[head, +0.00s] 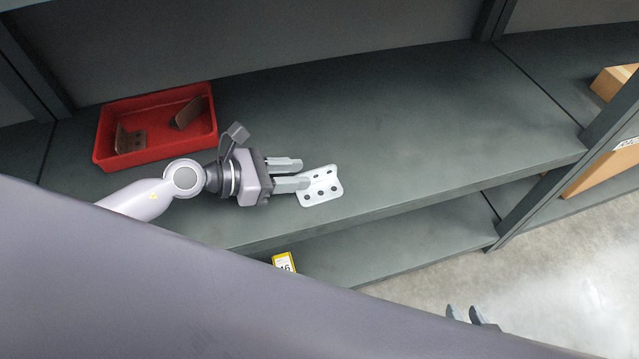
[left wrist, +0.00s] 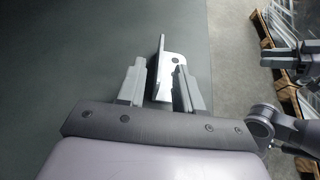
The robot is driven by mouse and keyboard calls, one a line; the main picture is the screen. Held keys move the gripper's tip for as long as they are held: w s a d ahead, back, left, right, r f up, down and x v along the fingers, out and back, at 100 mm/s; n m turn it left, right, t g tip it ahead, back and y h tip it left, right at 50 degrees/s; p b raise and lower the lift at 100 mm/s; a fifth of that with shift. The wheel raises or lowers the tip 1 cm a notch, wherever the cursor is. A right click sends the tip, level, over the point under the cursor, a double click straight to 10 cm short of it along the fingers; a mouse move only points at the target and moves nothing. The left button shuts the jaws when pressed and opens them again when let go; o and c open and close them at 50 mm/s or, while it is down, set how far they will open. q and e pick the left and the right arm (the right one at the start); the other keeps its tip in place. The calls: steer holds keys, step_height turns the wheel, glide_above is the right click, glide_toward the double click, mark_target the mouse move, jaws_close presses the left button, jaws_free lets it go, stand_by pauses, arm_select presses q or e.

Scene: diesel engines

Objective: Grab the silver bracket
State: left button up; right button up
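The silver bracket (head: 325,187), an L-shaped plate with holes, lies on the grey shelf. My left gripper (head: 302,173) is open at the bracket's left side, fingers pointing right. In the left wrist view the bracket (left wrist: 161,70) stands partly between the two spread fingers (left wrist: 163,75); its upright flange is close to the left finger, and I cannot tell whether they touch. My right gripper (head: 466,314) shows only its two separated fingertips at the bottom of the head view, away from the shelf. It also appears at the right of the left wrist view.
A red tray (head: 155,160) with two brownish brackets (head: 188,112) stands behind my left arm. The shelf right of the silver bracket is clear. A shelf upright (head: 560,165) and cardboard boxes (head: 607,170) are at the right.

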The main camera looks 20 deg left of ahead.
mark_target(318, 171)
arm_select(q)
steer(key=shift+r+x, duration=0.15)
steer(key=shift+x, duration=1.2)
steer(key=shift+r+x, duration=0.15)
steer(key=shift+x, duration=1.2)
steer(key=shift+w, duration=0.1)
jaws_close()
